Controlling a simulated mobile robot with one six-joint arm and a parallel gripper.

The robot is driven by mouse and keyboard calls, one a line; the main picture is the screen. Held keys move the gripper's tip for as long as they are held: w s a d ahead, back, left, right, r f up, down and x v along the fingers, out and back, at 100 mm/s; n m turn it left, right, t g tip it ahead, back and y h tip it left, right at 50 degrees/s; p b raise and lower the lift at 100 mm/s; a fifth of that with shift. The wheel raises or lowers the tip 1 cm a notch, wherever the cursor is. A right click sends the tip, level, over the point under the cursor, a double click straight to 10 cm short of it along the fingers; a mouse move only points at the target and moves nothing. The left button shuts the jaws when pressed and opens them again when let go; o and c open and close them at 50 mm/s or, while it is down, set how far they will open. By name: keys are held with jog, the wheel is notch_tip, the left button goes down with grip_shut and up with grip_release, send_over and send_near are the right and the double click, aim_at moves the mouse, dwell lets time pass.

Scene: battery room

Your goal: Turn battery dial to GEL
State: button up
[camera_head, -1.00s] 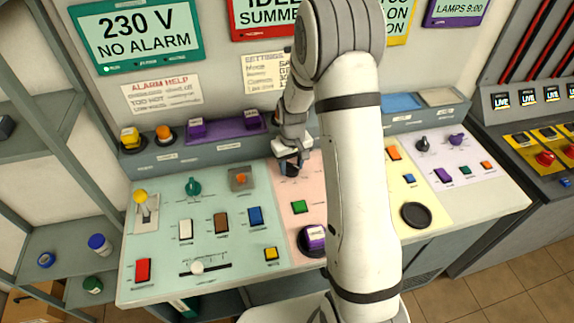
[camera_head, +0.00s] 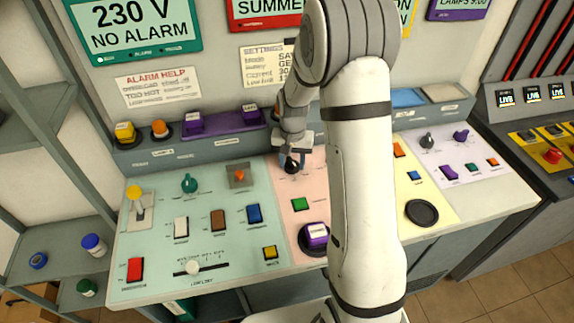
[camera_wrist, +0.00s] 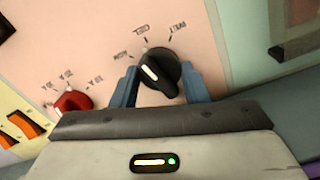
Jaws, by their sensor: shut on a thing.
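The black battery dial (camera_wrist: 158,72) sits on the pink panel in the wrist view, with a white pointer line on it. Upside-down labels stand around it: AGM at its upper left, GEL (camera_wrist: 142,28) above it, and a third at upper right. The pointer slants to the upper left, nearer the AGM side than straight at GEL. My gripper (camera_wrist: 158,85) has one blue-grey finger on each side of the dial and is shut on it. In the head view my gripper (camera_head: 292,160) reaches down to the dial (camera_head: 292,167), which its fingers partly cover.
A red knob (camera_wrist: 72,102) with its own labels is left of the dial in the wrist view. In the head view, a green button (camera_head: 299,204) and a purple button (camera_head: 316,235) lie nearer on the pink panel. A raised ledge (camera_head: 215,146) runs behind the panel.

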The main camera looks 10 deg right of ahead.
aim_at(292, 160)
jog(key=shift+m+b, duration=0.5)
jog(key=shift+m, duration=0.6)
jog(key=o, duration=1)
jog(key=shift+r, duration=0.15)
notch_tip(292, 160, up, 7)
jog(key=shift+b, duration=0.45)
jog(key=shift+r, duration=0.3)
